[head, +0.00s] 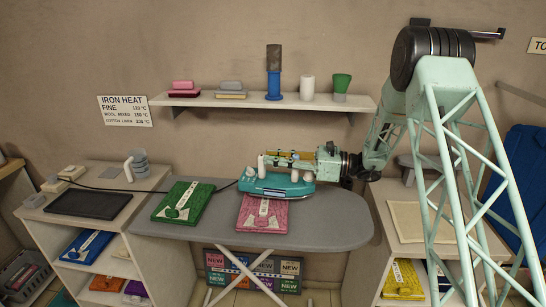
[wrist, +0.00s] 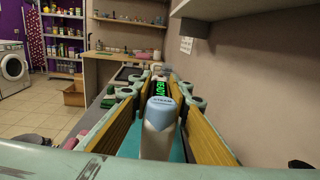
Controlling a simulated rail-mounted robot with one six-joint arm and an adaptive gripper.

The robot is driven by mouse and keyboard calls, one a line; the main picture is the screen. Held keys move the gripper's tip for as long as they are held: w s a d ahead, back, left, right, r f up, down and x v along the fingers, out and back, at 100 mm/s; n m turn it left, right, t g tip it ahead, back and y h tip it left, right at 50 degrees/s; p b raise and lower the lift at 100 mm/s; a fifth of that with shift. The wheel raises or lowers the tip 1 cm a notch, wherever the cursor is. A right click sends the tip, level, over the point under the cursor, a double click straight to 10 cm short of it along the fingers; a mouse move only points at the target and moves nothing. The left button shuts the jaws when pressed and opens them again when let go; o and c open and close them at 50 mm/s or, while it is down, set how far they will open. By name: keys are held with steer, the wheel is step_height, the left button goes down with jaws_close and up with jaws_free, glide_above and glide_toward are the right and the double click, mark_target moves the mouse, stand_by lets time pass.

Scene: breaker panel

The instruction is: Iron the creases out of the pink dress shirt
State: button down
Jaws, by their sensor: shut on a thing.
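The teal iron (head: 272,187) is over the shirt's back edge and hides that part. I cannot tell whether its sole touches the cloth. My gripper (head: 290,158) reaches in from the right and is shut on the iron's handle. In the wrist view the pale handle (wrist: 158,138) with a blue steam button stands between the fingers, and a green READY display (wrist: 161,88) is lit beyond it. Creases are too small to make out.
A folded green shirt (head: 185,203) lies left of the pink one. A dark cord runs left from the iron. A dark tray (head: 89,204) sits on the left counter. A heat sign (head: 125,111) hangs beside the wall shelf (head: 225,101). The board's right end is clear.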

steer(key=shift+f+b, duration=0.4)
steer(key=shift+f, duration=1.3)
stand_by(0.5)
steer(key=shift+a, duration=5.5)
steer(key=shift+d, duration=0.15)
steer(key=shift+d+r, duration=0.15)
steer(key=shift+d, duration=5.25)
steer(key=shift+a, duration=0.15)
